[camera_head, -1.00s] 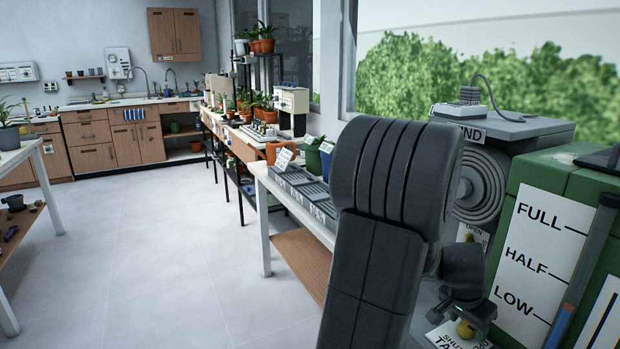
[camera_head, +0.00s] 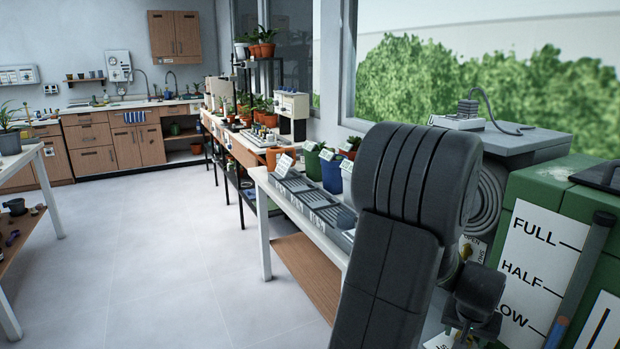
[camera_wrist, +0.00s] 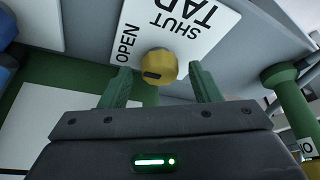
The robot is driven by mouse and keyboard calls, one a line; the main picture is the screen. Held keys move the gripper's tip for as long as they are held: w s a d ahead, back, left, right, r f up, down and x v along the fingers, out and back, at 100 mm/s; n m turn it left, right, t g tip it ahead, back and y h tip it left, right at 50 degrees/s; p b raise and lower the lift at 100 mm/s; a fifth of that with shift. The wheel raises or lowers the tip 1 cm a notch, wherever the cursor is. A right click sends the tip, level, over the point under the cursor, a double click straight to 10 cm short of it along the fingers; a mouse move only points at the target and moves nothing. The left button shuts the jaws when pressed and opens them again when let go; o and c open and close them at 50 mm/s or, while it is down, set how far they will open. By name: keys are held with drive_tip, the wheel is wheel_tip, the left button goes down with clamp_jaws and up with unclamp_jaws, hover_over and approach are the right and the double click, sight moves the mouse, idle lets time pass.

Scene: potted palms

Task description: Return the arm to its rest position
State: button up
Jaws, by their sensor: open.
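My arm (camera_head: 400,210) rises dark and segmented in the right half of the head view, bent at the top. In the wrist view my gripper (camera_wrist: 160,86) has its two green fingers spread apart with nothing held. A yellow round knob (camera_wrist: 158,66) with a dark slot shows beyond and between the fingertips; I cannot tell whether they touch it. A white label (camera_wrist: 185,25) reading "OPEN" and "SHUT TAP" lies around the knob.
A green tank (camera_head: 560,230) marked FULL, HALF, LOW stands close on the right. A grey machine (camera_head: 530,142) with a coiled hose is behind the arm. A white bench (camera_head: 262,215) with grey trays and pots lies left of the arm. The floor (camera_head: 150,250) is clear.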

drive_tip(key=shift+n+t+y+b, duration=0.3)
drive_tip(key=shift+n+y+b, duration=0.15)
drive_tip(key=shift+n, duration=0.85)
drive_tip(key=shift+s+n, duration=0.1)
drive_tip(key=shift+n, duration=0.2)
